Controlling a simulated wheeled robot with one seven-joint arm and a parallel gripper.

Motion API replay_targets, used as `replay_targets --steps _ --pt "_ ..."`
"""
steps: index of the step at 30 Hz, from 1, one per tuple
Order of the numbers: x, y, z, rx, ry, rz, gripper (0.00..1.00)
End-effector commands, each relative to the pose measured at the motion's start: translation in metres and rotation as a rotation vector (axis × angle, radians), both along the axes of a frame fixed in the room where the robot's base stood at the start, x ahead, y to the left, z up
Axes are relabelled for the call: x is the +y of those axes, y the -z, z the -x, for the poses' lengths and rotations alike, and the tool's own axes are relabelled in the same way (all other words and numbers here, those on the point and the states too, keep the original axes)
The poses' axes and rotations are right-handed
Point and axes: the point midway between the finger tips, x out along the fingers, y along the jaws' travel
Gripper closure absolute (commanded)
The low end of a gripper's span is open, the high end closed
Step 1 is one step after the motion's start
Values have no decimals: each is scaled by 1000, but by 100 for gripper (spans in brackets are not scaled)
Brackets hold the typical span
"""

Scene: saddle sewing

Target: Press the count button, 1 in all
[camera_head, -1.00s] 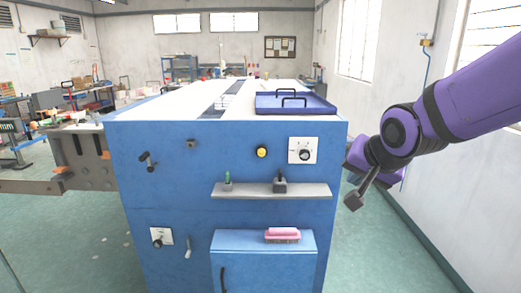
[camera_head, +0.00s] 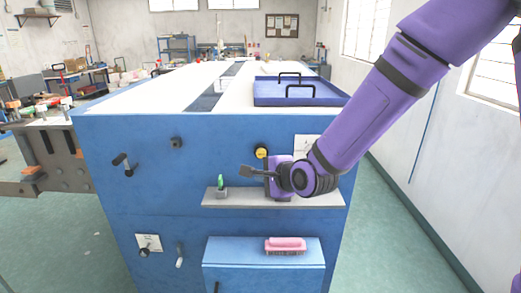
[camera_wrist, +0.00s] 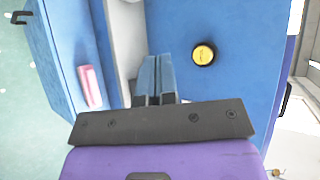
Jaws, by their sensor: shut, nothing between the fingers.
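The yellow round button (camera_head: 262,152) with a dark rim is on the blue front panel of the cabinet, above the grey shelf. It also shows in the wrist view (camera_wrist: 203,54), to the right of my fingertips, with faint dark marks on its face. My gripper (camera_head: 246,171) is in front of the panel, just below and slightly left of the button in the head view. Its fingers (camera_wrist: 155,60) are shut together and empty. They appear apart from the button. The arm partly hides the white dial plate (camera_head: 305,146) to the button's right.
The grey shelf (camera_head: 222,199) juts out below, with a green-topped item (camera_head: 220,183) on it. A pink brush (camera_head: 285,244) lies on the lower blue box (camera_head: 262,254). A black crank (camera_head: 123,162) sticks out at left.

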Motion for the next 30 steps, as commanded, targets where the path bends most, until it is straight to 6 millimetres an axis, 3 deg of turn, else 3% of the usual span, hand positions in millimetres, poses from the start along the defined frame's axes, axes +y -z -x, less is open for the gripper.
replay_targets --steps 19,30 --pt "8 5 -5 15 13 -62 100" --pt "7 5 -47 15 14 -62 100"
